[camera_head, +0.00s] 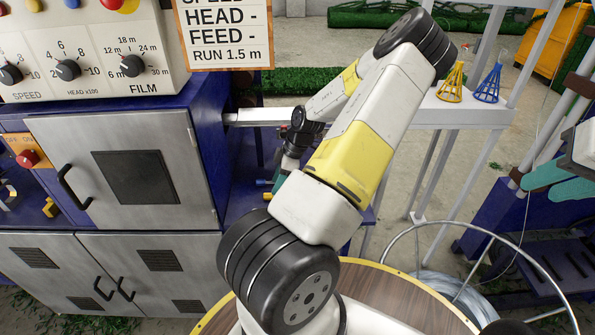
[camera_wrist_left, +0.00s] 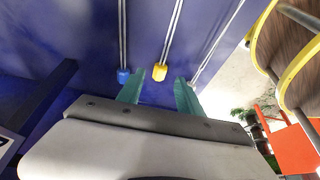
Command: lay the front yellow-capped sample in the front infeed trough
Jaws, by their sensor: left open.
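In the left wrist view, the yellow-capped sample (camera_wrist_left: 160,72) lies on a blue surface, its thin pale length running up the picture. My left gripper (camera_wrist_left: 158,87) is open, with its teal fingers on either side of the yellow cap. Contact cannot be made out. A blue-capped sample (camera_wrist_left: 123,75) lies just left of it, beyond the left finger. In the head view, my left gripper (camera_head: 281,178) is low beside the blue machine, partly hidden by my arm. My right gripper (camera_head: 556,185) is at the right edge, its opening unclear. I cannot pick out the front infeed trough.
A grey-doored blue machine (camera_head: 208,165) stands left. A white shelf (camera_head: 468,114) holds a yellow cone (camera_head: 452,84) and a blue cone (camera_head: 488,86). A round wooden table (camera_head: 385,290) and a wire hoop (camera_head: 497,232) are at the front.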

